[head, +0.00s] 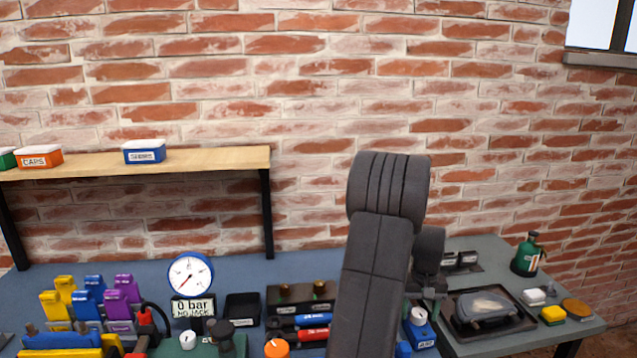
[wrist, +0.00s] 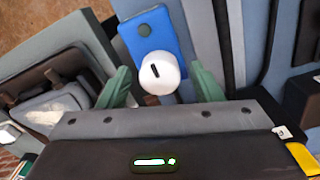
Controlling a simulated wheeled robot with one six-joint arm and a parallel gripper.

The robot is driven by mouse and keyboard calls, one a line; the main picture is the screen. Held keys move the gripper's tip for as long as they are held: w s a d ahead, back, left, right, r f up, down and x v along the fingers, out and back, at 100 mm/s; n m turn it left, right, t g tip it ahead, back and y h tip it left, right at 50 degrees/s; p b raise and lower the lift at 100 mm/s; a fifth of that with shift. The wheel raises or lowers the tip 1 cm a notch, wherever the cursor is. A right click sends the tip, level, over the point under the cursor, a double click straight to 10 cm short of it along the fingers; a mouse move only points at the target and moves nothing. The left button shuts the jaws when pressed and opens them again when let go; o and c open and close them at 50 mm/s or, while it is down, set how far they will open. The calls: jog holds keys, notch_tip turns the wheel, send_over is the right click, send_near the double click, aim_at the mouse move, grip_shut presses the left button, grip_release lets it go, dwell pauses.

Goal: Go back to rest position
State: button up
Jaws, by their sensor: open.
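My gripper (wrist: 161,80) shows in the wrist view with its two green fingers spread apart and nothing clamped between them. A blue block with a white round knob (wrist: 160,73) lies in line with the gap between the fingers. The knob has a black mark on it. I cannot tell how far below the fingertips it is. In the head view, the blue block (head: 421,334) with its white knob stands just right of my raised dark arm. My wrist is above it there, and the fingers are hard to make out.
A gauge (head: 190,275) reading "0 bar", colored clamps (head: 88,297) and red and blue cylinders (head: 313,326) stand left of my arm. A shelf (head: 215,160) holds small boxes. To the right are a black tray (head: 490,331) and a green bottle (head: 527,256). A brick wall stands behind.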

jog(key=n, duration=0.7)
jog(key=shift+n, duration=0.4)
jog(key=n, duration=0.5)
jog(key=shift+b, duration=0.4)
jog(key=shift+n, duration=1.5)
